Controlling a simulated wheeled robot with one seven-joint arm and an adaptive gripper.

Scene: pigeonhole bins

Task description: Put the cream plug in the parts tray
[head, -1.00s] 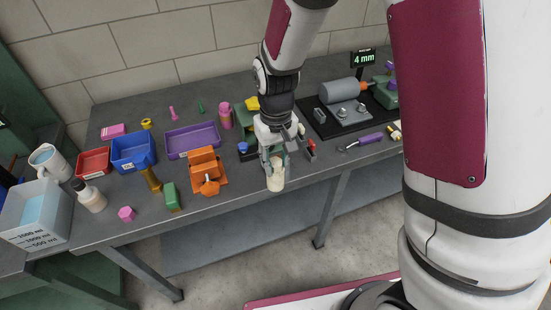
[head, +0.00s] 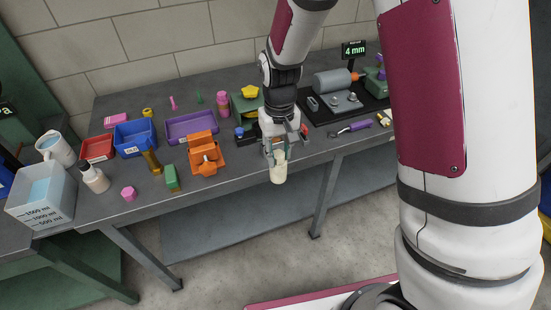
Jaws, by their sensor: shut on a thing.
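The cream plug (head: 278,170) is a pale, upright cylinder. My gripper (head: 275,157) points down and is shut on its upper part; the plug's lower part hangs below the fingers. In the picture it overlaps the table's front edge and the floor beyond. A shallow purple tray (head: 177,142), which looks like the parts tray, lies on the table to the left and farther back. I see nothing in it.
An orange vise (head: 205,155) stands between the tray and my gripper. Blue (head: 134,153) and red (head: 97,158) bins are left of the tray. A green block (head: 172,178) is near the front edge. A motor rig (head: 335,82) stands at the right back.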

